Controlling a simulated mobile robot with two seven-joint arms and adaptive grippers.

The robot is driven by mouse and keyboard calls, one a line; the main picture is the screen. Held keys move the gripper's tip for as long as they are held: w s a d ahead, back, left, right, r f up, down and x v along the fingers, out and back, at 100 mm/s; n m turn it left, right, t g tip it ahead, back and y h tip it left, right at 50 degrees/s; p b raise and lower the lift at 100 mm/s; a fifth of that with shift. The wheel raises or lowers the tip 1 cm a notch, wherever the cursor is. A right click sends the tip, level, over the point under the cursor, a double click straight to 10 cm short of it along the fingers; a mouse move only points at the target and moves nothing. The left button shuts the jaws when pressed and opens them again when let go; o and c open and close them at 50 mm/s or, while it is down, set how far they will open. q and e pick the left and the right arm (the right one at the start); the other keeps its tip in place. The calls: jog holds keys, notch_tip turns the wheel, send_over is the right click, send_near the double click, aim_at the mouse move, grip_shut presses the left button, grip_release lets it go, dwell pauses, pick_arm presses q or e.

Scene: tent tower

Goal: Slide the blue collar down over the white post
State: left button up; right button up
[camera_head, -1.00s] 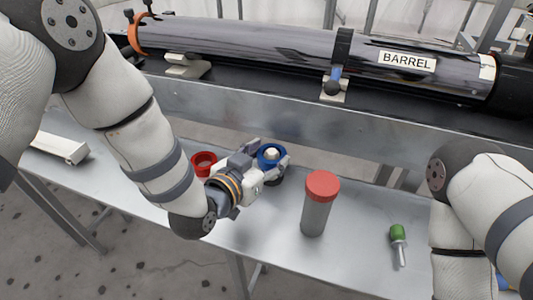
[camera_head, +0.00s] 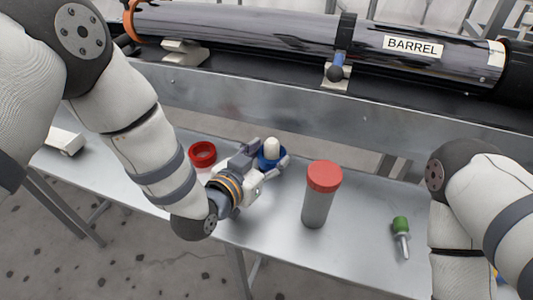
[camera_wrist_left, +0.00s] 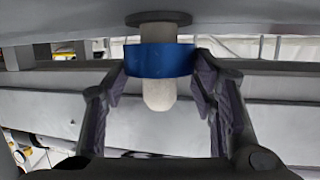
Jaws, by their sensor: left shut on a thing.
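The blue collar (camera_head: 262,163) is around the white post (camera_head: 271,148), and the post's rounded tip sticks out above it. In the left wrist view, which looks upside down, the collar (camera_wrist_left: 162,61) circles the post (camera_wrist_left: 159,95) partway along. A short stretch of post shows between the collar and the dark round base (camera_wrist_left: 158,19). My left gripper (camera_head: 270,170) is shut on the collar, with one finger on each side (camera_wrist_left: 162,72). My right arm comes in at the right edge, but its gripper is out of frame.
A grey cylinder with a red cap (camera_head: 319,205) stands to the right. A green-handled tool (camera_head: 401,235) lies farther right. The long barrel (camera_head: 260,25) rests behind the metal bench (camera_head: 360,205).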

pick_arm(q)
jog(key=shift+f, duration=0.3)
jog(key=o, duration=1.3)
jog(key=v, duration=1.2)
jog(key=shift+a, duration=0.1)
